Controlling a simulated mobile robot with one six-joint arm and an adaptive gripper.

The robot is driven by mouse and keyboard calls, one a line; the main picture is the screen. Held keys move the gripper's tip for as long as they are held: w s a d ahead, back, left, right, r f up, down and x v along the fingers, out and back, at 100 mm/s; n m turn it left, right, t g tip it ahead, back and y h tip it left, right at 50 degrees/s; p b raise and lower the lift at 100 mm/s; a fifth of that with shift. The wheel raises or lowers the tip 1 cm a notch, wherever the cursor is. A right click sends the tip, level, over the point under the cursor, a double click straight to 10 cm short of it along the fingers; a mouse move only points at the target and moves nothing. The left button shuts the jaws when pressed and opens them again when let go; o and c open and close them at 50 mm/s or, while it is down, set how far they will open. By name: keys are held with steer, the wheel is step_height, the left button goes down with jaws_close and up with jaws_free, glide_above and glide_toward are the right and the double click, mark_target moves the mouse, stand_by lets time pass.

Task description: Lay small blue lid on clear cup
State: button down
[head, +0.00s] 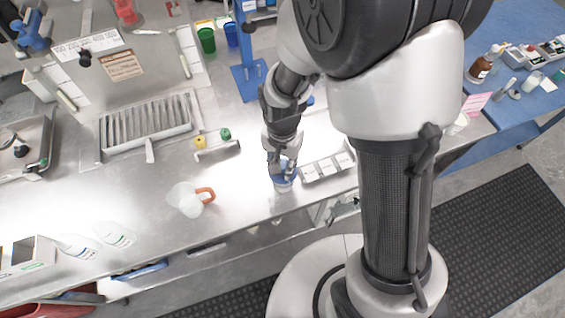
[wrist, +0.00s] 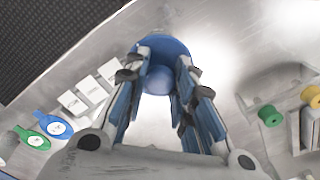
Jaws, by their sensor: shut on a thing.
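In the wrist view, the lid (wrist: 162,46) shows as a blue disc with a paler raised part between my fingertips (wrist: 165,68). A pale area shows just below the lid in the head view; I cannot tell if it is a cup's wall or glare. A clear cup (head: 184,198) with an orange handle (head: 206,195) stands on the counter to the left, apart from my gripper.
A row of white label blocks (head: 328,167) lies close right of my gripper. A blue stand (head: 248,80) rises behind. The counter's front edge is close.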

steer(key=c, duration=1.3)
jaws_free()
steer(key=shift+o, duration=0.7)
steer(key=o, duration=0.5)
steer(key=shift+c, duration=0.2)
steer(key=shift+r, duration=0.15)
steer(key=shift+r+p, duration=2.5)
steer(key=shift+r, duration=0.4)
